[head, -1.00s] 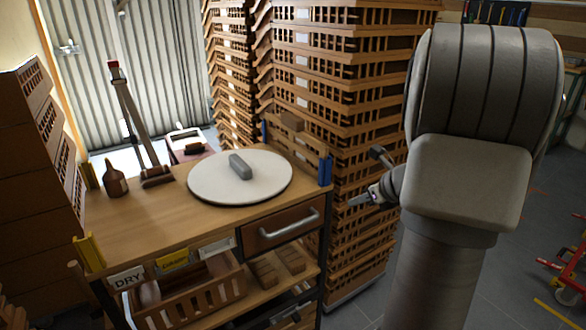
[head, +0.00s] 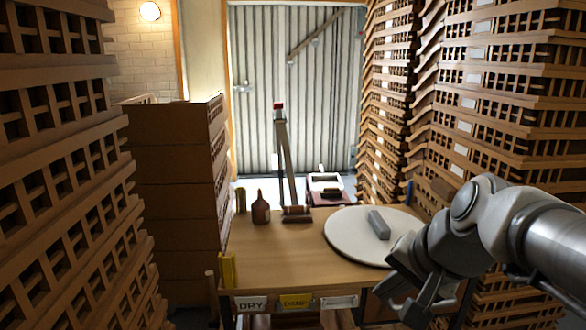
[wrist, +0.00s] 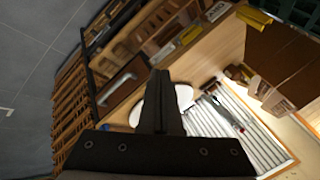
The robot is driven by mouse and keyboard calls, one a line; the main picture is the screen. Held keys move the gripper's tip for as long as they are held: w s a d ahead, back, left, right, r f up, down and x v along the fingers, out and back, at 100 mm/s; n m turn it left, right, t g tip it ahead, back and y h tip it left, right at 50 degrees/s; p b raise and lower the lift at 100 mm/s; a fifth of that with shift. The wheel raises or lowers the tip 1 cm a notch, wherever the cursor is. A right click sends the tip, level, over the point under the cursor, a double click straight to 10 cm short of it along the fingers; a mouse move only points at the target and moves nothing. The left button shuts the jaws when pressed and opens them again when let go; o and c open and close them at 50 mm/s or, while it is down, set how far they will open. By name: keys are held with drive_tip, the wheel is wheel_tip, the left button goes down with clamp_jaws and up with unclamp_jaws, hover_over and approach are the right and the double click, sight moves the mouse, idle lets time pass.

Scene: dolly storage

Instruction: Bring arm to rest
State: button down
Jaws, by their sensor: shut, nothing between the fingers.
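My gripper (wrist: 161,78) shows in the wrist view as two dark fingers pressed together, with nothing between them. In the head view my arm reaches in from the right edge, and the gripper (head: 408,290) hangs in front of the workbench's right end, hiding part of the drawer side. The wooden workbench (head: 290,258) carries a white round disc (head: 345,240) with a grey block (head: 378,224) on it. In the wrist view the fingers overlap the disc (wrist: 184,96) and bench, apparently without touching them.
Tall stacks of wooden crates stand at the left (head: 75,190) and right (head: 510,85), close to my arm. A brown bottle (head: 261,210) stands on the bench. Brown boxes (head: 172,190) are stacked behind left. The wrist view shows open grey floor (wrist: 35,75).

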drive_tip(key=s+f+n+h, duration=0.2)
drive_tip(key=s+n, duration=0.6)
drive_tip(key=s, duration=0.2)
wheel_tip(320, 180, up, 16)
drive_tip(key=p, duration=1.6)
drive_tip(key=shift+a+f+g, duration=0.25)
drive_tip(key=shift+a+g, duration=0.05)
drive_tip(key=shift+s, duration=0.1)
